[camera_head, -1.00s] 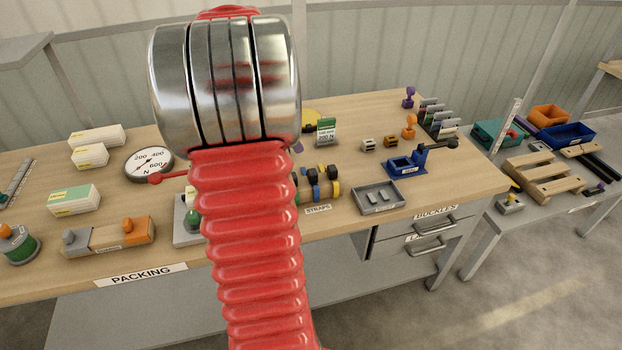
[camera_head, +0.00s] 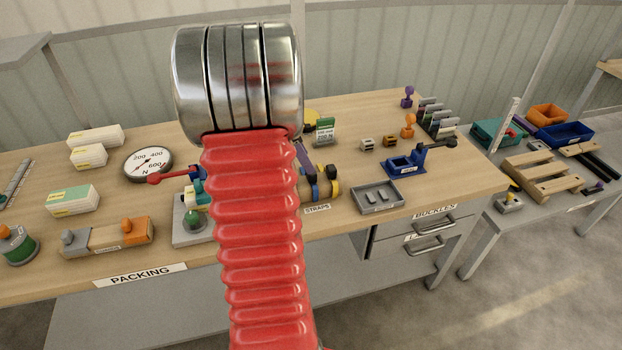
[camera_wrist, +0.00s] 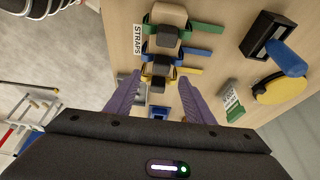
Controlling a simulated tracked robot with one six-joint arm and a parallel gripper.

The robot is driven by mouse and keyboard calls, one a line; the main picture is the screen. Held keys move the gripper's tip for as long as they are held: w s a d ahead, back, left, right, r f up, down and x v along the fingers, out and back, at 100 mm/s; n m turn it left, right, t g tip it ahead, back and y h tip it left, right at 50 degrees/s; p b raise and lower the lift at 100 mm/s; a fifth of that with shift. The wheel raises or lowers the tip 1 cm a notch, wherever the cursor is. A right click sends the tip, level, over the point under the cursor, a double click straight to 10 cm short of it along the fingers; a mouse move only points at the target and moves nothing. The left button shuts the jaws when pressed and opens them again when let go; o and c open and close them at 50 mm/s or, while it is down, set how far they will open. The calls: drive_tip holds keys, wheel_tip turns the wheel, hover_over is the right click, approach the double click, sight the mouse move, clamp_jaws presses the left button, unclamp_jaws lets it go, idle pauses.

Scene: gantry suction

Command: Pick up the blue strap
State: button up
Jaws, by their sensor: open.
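The blue strap (camera_wrist: 200,55) is a rolled band with a flat tail on the wooden bench. In the wrist view it lies between a green strap (camera_wrist: 207,29) and a yellow strap (camera_wrist: 187,72). In the head view the blue strap (camera_head: 313,188) shows partly beside my red arm, with the yellow strap (camera_head: 336,187) to its right. My gripper (camera_wrist: 159,78) has two purple fingers, open and spread apart, with their tips close to the yellow strap in the wrist view. The blue strap appears beyond the fingertips, not between them. In the head view my arm hides most of the gripper.
A grey tray (camera_head: 377,199) and a blue jig (camera_head: 405,166) stand right of the straps. A small green-and-white box (camera_head: 325,131) stands behind them. A round dial (camera_head: 148,164) and a grey stand (camera_head: 190,234) are left.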

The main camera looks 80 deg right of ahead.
drive_tip(key=shift+f, duration=0.1)
drive_tip(key=shift+x, duration=2.5)
drive_tip(key=shift+c, duration=0.5)
drive_tip(key=c, duration=1)
